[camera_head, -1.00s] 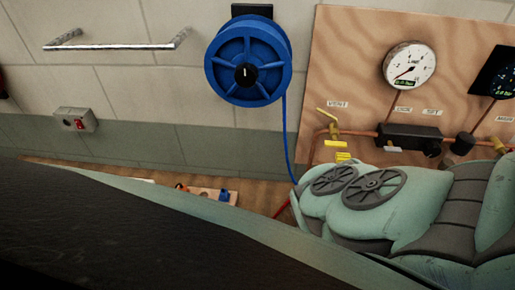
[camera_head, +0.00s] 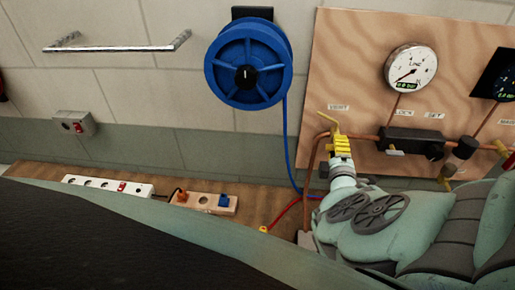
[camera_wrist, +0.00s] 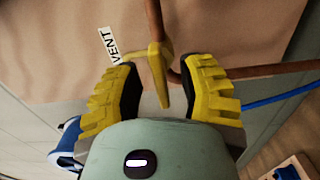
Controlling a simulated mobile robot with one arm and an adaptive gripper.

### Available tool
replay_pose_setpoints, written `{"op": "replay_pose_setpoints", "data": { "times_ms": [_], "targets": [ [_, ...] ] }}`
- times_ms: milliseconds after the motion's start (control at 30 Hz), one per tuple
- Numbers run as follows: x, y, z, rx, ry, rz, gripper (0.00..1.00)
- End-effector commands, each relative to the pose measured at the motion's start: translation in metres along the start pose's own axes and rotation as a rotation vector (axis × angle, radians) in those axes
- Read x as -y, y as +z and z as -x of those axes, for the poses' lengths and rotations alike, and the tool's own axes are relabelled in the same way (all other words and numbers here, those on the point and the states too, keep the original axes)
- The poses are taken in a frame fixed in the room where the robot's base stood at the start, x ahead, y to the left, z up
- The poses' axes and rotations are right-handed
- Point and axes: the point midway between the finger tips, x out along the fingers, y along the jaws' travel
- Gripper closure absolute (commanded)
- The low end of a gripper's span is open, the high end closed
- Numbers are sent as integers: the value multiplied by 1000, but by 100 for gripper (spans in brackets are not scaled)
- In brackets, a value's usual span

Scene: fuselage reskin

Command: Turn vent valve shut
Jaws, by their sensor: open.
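The vent valve (camera_head: 328,122) has a yellow handle on the copper pipe at the left side of the wooden panel, below a small label. In the wrist view its yellow lever (camera_wrist: 157,65) shows beside the "VENT" label (camera_wrist: 113,45). My gripper (camera_head: 341,142) is right at the valve, with its yellow ribbed fingers just below the handle in the head view. In the wrist view my gripper (camera_wrist: 164,85) is open, with one finger on each side of the lever. Gaps show between lever and fingers. The valve body is partly hidden.
A line gauge (camera_head: 410,65) and a dark regulator block (camera_head: 410,140) are right of the valve. A blue hose reel (camera_head: 247,64) hangs to the left, its hose dropping near my arm. A power strip (camera_head: 108,186) and a wooden block (camera_head: 204,202) lie on the bench.

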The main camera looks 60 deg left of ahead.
Motion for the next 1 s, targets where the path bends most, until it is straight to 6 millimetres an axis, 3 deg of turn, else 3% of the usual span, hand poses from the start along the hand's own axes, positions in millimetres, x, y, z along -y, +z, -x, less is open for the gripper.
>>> {"op": "replay_pose_setpoints", "data": {
  "times_ms": [433, 467, 867, 1000],
  "targets": [
    [0, 0, -3, 1, -2, -1, 61],
    [0, 0, -3, 1, -2, -1, 56],
    [0, 0, -3, 0, -2, -1, 98],
    [0, 0, -3, 0, -1, -1, 100]
  ]
}}
